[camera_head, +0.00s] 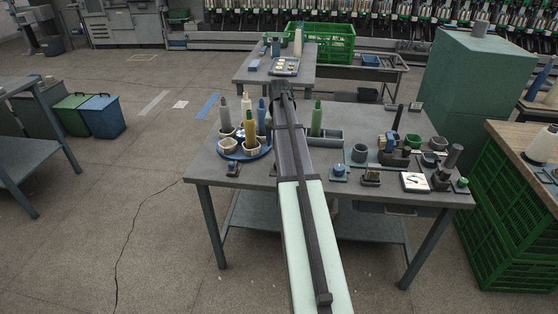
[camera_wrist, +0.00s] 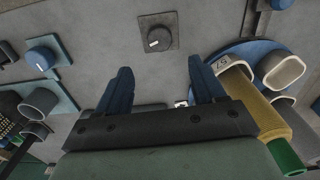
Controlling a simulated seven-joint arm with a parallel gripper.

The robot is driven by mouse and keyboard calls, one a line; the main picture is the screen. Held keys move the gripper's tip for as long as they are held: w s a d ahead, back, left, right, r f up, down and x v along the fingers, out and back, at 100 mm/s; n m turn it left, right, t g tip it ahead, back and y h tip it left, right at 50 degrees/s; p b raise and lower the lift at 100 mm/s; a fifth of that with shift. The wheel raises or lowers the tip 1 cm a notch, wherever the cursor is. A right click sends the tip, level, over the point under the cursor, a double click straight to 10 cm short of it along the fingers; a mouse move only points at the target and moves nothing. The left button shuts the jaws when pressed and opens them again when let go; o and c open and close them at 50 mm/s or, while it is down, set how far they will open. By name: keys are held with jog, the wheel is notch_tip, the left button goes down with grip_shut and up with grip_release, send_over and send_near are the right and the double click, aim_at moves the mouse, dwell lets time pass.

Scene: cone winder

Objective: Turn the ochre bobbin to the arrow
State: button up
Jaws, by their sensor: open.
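The ochre bobbin (camera_head: 250,128) stands in a cup on the blue round turntable (camera_head: 268,150), at the left of the grey table. The bobbin is outside the fingers, to the right. I cannot make out the arrow.
Grey and blue bobbins share the turntable. A green bobbin (camera_head: 316,118) stands right of my arm. A dark knob unit (camera_wrist: 157,35) lies ahead of the fingers; a blue knob (camera_wrist: 42,57) is left. Cups, knobs and a dial (camera_head: 414,182) crowd the table's right side.

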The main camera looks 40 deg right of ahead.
notch_tip(320, 180, down, 10)
jog(key=shift+r, duration=0.25)
jog(key=shift+c, duration=0.3)
jog(key=c, duration=1)
jog(key=shift+w+a+n, duration=0.1)
jog(key=shift+n, duration=3.4)
jog(key=o, duration=1.1)
jog(key=shift+c, duration=0.2)
